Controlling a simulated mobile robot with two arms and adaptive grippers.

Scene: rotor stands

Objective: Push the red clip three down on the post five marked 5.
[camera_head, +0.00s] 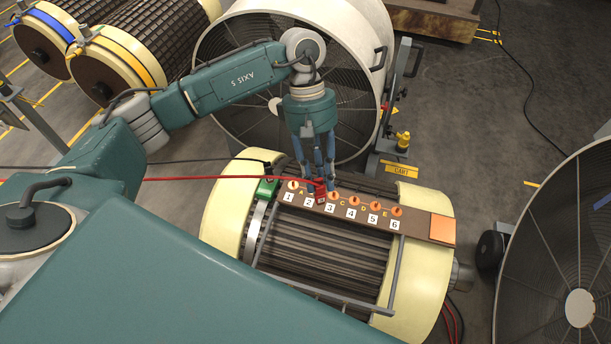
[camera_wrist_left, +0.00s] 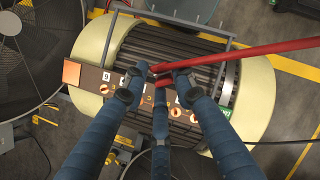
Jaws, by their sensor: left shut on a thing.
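My left gripper (camera_head: 323,184) is shut on the red clip (camera_head: 321,195), over the numbered strip near the labels 2 and 3. The red clip (camera_wrist_left: 163,80) also shows between the fingers in the left wrist view, with its thick red cable running right. I cannot tell whether the clip touches a post there. Post five (camera_head: 375,206) is an orange stud above the white label 5 (camera_head: 373,219), to the right of the clip, and looks bare. My right gripper is in neither view.
The brown strip (camera_head: 419,229) lies across a rotor with cream end rings (camera_head: 226,217). A green clip (camera_head: 267,188) with a black cable sits at the strip's left end. A red cable (camera_head: 220,179) runs left from the red clip. A large fan (camera_head: 350,110) stands behind.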

